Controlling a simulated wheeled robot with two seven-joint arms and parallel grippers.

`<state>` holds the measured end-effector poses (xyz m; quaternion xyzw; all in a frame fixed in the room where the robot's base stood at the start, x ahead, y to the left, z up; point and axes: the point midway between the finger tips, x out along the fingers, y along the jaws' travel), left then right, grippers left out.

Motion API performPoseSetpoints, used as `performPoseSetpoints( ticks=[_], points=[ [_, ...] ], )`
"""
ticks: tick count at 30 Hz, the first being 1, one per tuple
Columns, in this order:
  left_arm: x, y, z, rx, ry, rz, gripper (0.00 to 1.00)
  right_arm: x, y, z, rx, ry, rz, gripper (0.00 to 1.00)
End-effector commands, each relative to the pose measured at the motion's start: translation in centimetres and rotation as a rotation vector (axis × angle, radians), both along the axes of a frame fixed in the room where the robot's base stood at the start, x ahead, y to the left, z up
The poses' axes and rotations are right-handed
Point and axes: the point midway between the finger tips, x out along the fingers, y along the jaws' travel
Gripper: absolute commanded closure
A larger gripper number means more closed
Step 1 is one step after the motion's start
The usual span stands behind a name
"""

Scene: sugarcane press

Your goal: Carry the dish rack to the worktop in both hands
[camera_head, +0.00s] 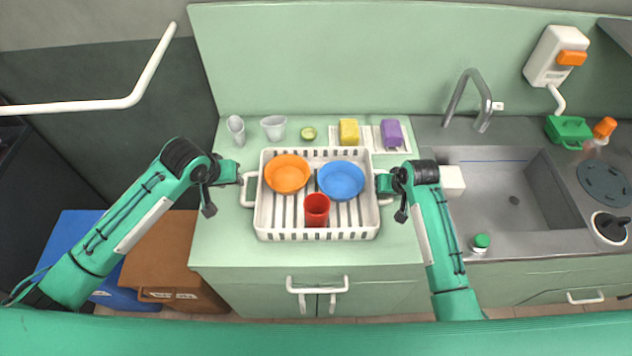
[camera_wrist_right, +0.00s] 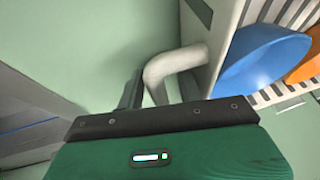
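The white dish rack (camera_head: 318,236) is over the pale green worktop (camera_head: 225,245). I cannot tell whether its base touches the surface. It looks level and holds an orange bowl (camera_head: 287,173), a blue bowl (camera_head: 341,180) and a red cup (camera_head: 316,209). My left gripper (camera_head: 243,178) is at the rack's left handle (camera_head: 249,191) and looks shut on it. My right gripper (camera_head: 383,184) is at the right handle. In the right wrist view the white handle (camera_wrist_right: 172,64) runs between the fingers of my right gripper (camera_wrist_right: 160,90).
The worktop front is clear. A white rail (camera_head: 100,106) juts in upper left.

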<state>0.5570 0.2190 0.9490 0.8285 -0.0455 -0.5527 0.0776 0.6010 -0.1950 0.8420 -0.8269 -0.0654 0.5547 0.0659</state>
Motion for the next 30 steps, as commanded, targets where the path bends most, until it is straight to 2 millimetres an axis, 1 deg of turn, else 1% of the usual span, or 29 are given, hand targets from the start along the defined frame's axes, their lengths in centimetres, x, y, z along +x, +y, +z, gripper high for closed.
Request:
performPoseSetpoints(
  ticks=[5,8,15,18,21,24,30],
  points=[
    [-0.1,0.0,0.2,0.000,0.001,0.000,0.64,-0.5,-0.3,1.5,0.000,-0.003,0.000,0.64],
    [-0.1,0.0,0.2,0.000,0.001,0.000,0.64,-1.2,-0.7,3.0,-0.002,-0.003,0.001,0.64],
    [-0.1,0.0,0.2,0.000,0.001,0.000,0.64,-3.1,-1.5,7.6,-0.001,-0.004,0.001,0.64],
    [-0.1,0.0,0.2,0.000,0.001,0.000,0.64,-3.7,-1.9,9.1,-0.001,-0.003,0.000,0.64],
    [-0.1,0.0,0.2,0.000,0.001,0.000,0.64,-4.1,-2.1,10.1,-0.001,-0.002,-0.001,0.64],
    [-0.1,0.0,0.2,0.000,0.001,0.000,0.64,-4.4,-2.2,10.7,0.000,-0.001,0.000,0.64],
    [-0.1,0.0,0.2,0.000,0.001,0.000,0.64,-4.5,-2.2,10.9,0.000,0.000,0.000,0.64]
  ],
)
